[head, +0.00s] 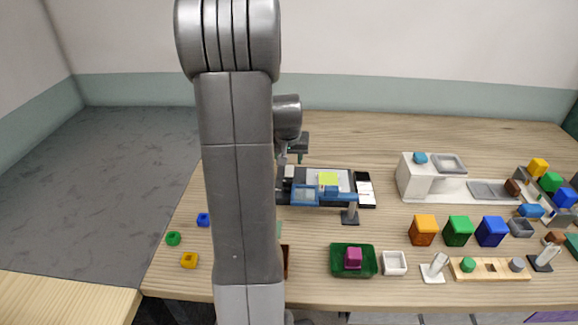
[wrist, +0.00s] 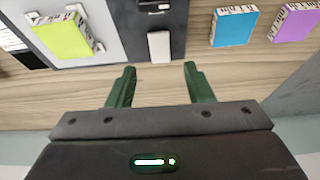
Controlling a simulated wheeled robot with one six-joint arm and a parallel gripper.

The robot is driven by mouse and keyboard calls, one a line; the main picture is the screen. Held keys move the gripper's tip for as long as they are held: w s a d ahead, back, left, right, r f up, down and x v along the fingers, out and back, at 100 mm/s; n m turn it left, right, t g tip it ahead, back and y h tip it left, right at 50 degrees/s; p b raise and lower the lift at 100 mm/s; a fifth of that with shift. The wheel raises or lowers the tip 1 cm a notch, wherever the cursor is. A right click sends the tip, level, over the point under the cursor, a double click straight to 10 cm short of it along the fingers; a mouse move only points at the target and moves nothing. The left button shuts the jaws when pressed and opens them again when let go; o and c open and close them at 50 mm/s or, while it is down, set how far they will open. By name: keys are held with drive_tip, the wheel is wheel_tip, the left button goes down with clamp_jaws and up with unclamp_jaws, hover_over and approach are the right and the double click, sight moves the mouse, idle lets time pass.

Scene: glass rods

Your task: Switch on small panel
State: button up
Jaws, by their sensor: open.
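In the wrist view a dark panel (wrist: 176,18) carries a white block (wrist: 159,46) at its near edge. A light grey panel with a yellow-green box (wrist: 62,36) lies to its left. In the head view the white block (head: 289,171) stands left of the yellow-green box (head: 328,179), with my arm hiding what lies further left. A slim black-and-white panel (head: 365,190) lies to the right. I cannot tell which is the small panel. My gripper (wrist: 158,74) is open and empty, its green fingers short of the white block. It also shows at the back in the head view (head: 301,151).
A blue frame (head: 318,195) on a grey post (head: 350,214) stands in front of the panels. A blue box (wrist: 235,26) and a purple box (wrist: 294,22) lie right in the wrist view. Bare wood surrounds the fingers.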

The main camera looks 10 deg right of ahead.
sight(289, 170)
drive_tip(key=shift+x, duration=2.85)
drive_tip(key=c, duration=1)
drive_tip(key=p, duration=0.2)
drive_tip(key=g+p, duration=0.1)
drive_tip(key=shift+w+r+g+p, duration=0.3)
drive_tip(key=shift+r+p, duration=0.05)
drive_tip(key=shift+p, duration=0.05)
drive_tip(key=shift+w+d+f+g+y+p, duration=0.15)
drive_tip(key=shift+g+y+p, duration=0.1)
drive_tip(key=shift+g+p, duration=0.25)
drive_tip(key=shift+w+f+g+y+p, duration=0.15)
drive_tip(key=shift+g+y+p, duration=0.1)
drive_tip(key=shift+g+p, duration=0.2)
drive_tip(key=shift+s, duration=0.1)
drive_tip(key=o, duration=1)
